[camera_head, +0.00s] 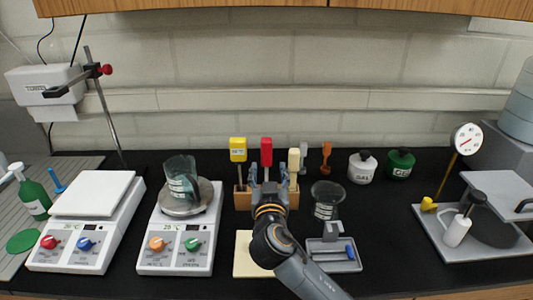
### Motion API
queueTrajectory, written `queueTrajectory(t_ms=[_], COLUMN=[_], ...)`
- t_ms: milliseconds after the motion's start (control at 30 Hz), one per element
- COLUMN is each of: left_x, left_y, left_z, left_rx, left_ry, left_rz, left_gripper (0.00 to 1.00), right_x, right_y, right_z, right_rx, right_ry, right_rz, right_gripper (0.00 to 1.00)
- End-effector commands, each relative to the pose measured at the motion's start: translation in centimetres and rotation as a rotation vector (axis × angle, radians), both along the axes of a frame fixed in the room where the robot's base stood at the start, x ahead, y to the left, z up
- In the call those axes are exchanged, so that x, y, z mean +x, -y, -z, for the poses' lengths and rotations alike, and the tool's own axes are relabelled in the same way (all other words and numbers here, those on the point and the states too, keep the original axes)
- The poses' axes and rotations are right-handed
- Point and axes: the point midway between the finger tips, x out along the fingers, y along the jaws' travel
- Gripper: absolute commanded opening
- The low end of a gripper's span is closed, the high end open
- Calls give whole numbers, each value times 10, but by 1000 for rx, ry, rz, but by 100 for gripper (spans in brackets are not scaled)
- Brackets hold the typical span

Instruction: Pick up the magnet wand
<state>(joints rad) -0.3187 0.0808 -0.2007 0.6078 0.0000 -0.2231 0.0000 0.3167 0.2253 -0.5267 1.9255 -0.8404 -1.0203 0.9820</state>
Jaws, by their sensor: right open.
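A wooden rack (242,200) holds several upright handled tools. They include a yellow labelled handle (238,150), a red handle (266,150) and a cream handle (293,160). No label readable here tells which one is the magnet wand. My right gripper (268,178) is in front of the rack, fingers pointing away toward the tools. It is open, with its fingers either side of the red-handled tool's lower part as seen from here. Whether it touches the tool cannot be told. The gripper hides the rack's middle. My left gripper is not in view.
Two hotplates (83,245) (175,257) stand left, the second bearing a beaker (180,180). A glass beaker (327,197) and a grey tray (334,265) are right of my arm. White (362,170) and green (399,165) jars stand behind. The black bench is clear at right centre.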

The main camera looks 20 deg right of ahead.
Motion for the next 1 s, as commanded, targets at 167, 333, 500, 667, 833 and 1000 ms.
queueTrajectory(t_ms=[167,333,500,667,833,1000], left_x=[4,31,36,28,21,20], left_y=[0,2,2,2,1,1], left_z=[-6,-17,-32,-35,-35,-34], left_rx=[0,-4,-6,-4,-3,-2], left_ry=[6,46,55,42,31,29], left_rz=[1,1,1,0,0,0], left_gripper=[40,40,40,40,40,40], right_x=[17,28,50,65,69,69], right_y=[5,8,11,15,16,16], right_z=[0,-1,1,4,5,6], right_rx=[0,-2,-4,-1,1,1], right_ry=[-1,-3,-2,-2,-2,-2], right_rz=[0,1,2,0,0,0], right_gripper=[55,55,55,55,55,47])
